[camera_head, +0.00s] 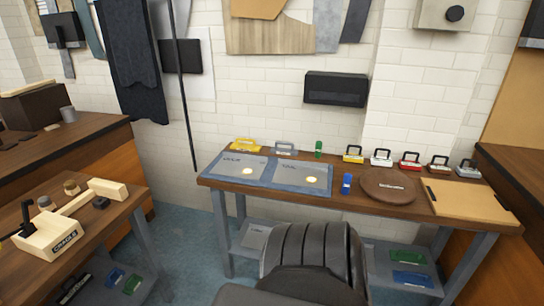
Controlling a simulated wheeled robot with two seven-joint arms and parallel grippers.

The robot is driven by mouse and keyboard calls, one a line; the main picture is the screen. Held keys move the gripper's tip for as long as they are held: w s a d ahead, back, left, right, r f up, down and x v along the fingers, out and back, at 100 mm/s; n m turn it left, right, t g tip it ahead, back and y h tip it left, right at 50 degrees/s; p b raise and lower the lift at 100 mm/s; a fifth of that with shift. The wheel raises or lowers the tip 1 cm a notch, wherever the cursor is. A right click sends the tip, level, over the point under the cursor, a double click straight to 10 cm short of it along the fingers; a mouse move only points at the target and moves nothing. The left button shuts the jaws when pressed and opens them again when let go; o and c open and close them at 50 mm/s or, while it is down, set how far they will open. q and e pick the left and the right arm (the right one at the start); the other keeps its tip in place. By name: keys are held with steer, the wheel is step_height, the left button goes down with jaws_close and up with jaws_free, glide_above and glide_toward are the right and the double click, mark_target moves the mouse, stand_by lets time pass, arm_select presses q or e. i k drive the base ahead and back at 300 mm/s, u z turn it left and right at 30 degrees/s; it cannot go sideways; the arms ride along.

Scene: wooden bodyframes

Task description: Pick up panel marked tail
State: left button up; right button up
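Two grey-blue flat panels lie side by side on the workbench against the wall. The left panel (235,167) and the right panel (300,175) each carry small dark lettering and a round pale-yellow spot. The right panel's lettering may read "TAIL", but it is too small to be sure. Neither of my grippers is in view, and nothing shows between them and the panels.
The workbench (340,207) also holds a blue item (347,183), a brown round board (387,187), a tan board (468,201) and several small cases at the back. A dark ribbed form (315,260) stands before it. A wooden assembly (55,235) sits on the left table.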

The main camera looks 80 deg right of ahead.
mark_target(291, 172)
steer(key=u, duration=0.3)
steer(key=k, duration=0.15)
steer(key=z, duration=1.95)
steer(key=i, duration=1.2)
steer(key=z, duration=0.85)
